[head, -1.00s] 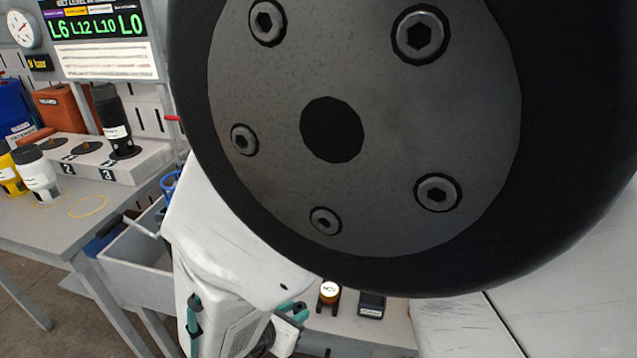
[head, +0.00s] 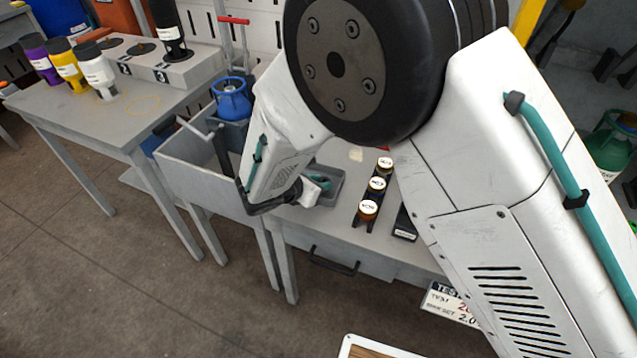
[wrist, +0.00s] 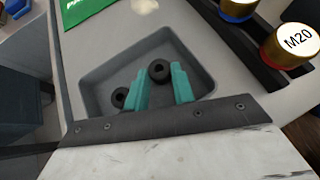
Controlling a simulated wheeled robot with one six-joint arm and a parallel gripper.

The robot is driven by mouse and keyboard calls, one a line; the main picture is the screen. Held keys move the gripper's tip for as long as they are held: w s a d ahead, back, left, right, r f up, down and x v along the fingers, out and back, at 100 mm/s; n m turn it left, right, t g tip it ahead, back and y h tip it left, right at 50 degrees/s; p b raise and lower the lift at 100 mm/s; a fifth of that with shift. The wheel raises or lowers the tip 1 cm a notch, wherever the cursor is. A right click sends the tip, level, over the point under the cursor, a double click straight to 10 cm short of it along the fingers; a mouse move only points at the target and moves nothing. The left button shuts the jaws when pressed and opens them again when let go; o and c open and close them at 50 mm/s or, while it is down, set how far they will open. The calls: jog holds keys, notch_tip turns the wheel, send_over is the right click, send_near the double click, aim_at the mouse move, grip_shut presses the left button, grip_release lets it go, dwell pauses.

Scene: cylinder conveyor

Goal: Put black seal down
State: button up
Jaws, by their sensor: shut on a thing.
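In the wrist view, my gripper (wrist: 159,72) has its two teal fingers closed on a black seal (wrist: 159,70), a small ring with a hole. It is over a grey tray (wrist: 97,78) with sloped walls. A second black seal (wrist: 120,97) is in the tray, left of the left finger and partly hidden by it. I cannot tell whether the held seal touches the tray floor. In the head view, my gripper (head: 318,182) points right at the tray (head: 334,196), and the seals are hidden there.
A blue gas canister (head: 232,100) stands behind a grey bin (head: 190,165). A left table (head: 60,100) holds several bottles. A green cloth or packet (wrist: 84,10) lies beyond the tray.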

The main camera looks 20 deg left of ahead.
jog(key=shift+f, duration=0.35)
jog(key=shift+f, duration=0.15)
jog(key=o, duration=0.7)
jog(key=shift+r, duration=0.2)
jog(key=v, duration=1.2)
